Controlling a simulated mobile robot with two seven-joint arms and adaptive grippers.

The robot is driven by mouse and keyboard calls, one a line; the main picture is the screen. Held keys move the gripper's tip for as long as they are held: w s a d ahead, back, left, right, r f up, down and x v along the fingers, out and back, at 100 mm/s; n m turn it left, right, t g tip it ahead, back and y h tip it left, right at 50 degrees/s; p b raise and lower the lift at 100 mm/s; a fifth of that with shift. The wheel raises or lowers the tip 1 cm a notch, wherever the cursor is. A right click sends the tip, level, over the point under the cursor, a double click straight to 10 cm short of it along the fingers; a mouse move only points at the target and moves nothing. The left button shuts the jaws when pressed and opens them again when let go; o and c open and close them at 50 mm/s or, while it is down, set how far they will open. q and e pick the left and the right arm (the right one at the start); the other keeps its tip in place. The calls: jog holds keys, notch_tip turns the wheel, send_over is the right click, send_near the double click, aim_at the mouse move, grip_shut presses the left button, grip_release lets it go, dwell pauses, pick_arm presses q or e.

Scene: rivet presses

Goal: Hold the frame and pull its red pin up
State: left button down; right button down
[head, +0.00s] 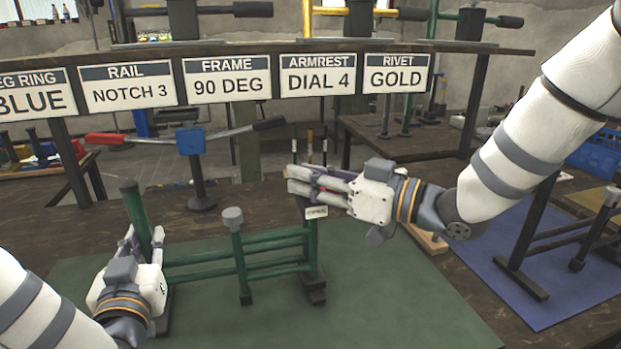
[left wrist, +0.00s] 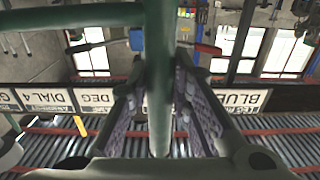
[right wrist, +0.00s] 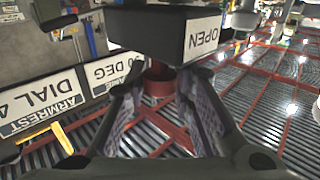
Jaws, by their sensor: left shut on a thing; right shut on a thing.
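The green frame (head: 241,262) stands upright on the green mat (head: 390,300). My left gripper (head: 144,237) is shut on its left post, and the left wrist view shows the green post (left wrist: 158,85) between the fingers (left wrist: 178,95). My right gripper (head: 293,181) is at the top of the right post. In the right wrist view, the red pin (right wrist: 158,82) is between the fingers (right wrist: 158,100), beside a dark block with an OPEN label (right wrist: 202,37).
A sign above the bench reads FRAME 90 DEG (head: 227,84). A blue press head with a red-ended handle (head: 190,140) stands behind the frame. A blue mat (head: 540,270) with another dark frame lies at the right. The front of the green mat is clear.

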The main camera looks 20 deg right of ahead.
jog(key=shift+r, duration=0.9)
jog(key=c, duration=1.3)
grip_release()
jog(key=shift+c, duration=0.2)
jog(key=shift+d, duration=0.1)
jog(key=v, duration=1.2)
jog(key=shift+c, duration=0.3)
